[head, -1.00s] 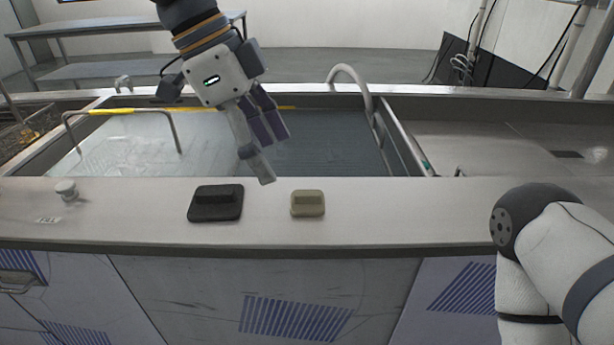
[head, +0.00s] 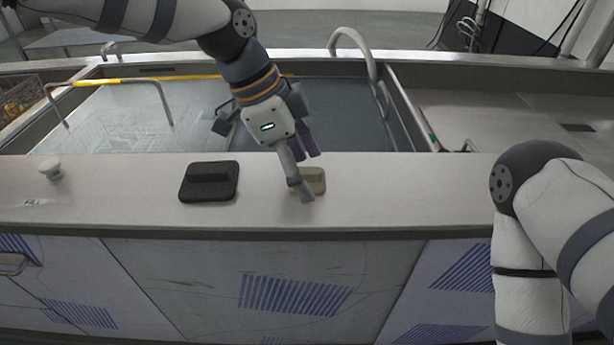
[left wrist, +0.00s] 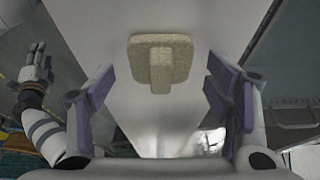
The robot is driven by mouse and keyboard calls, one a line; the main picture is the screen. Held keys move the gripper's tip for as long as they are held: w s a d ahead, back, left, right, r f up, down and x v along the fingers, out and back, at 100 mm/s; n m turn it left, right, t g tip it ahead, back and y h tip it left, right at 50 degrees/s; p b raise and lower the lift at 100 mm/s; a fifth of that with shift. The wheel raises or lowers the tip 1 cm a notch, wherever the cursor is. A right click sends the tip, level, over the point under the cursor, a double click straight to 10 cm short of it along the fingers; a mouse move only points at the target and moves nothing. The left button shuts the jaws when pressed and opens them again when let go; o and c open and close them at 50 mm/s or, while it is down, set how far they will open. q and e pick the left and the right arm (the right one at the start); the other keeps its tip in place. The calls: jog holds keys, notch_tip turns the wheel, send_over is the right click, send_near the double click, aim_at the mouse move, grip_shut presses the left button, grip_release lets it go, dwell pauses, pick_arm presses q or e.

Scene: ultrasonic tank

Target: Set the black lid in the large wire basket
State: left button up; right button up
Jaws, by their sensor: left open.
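The black lid (head: 209,182) lies flat on the counter's front ledge, its raised grip on top, left of a beige lid (head: 317,183). My left gripper (head: 308,177) is open and empty above the beige lid, partly hiding it. In the left wrist view the beige lid (left wrist: 161,57) shows ahead between the spread fingers (left wrist: 160,84). A basket with pale mesh (head: 125,112) and yellow-topped wire handles sits in the tank at left. My right gripper (left wrist: 36,68) seems to show small at the left of the left wrist view; its jaws are unclear.
A smaller wire basket (head: 18,95) with brownish contents stands at the far left. A curved metal pipe (head: 357,45) rises at the tank's back right. The ledge right of the beige lid is clear.

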pick_arm(q)
jog(key=c, duration=1.6)
jog(key=shift+w+r, duration=0.1)
jog(key=shift+r, duration=0.05)
grip_shut()
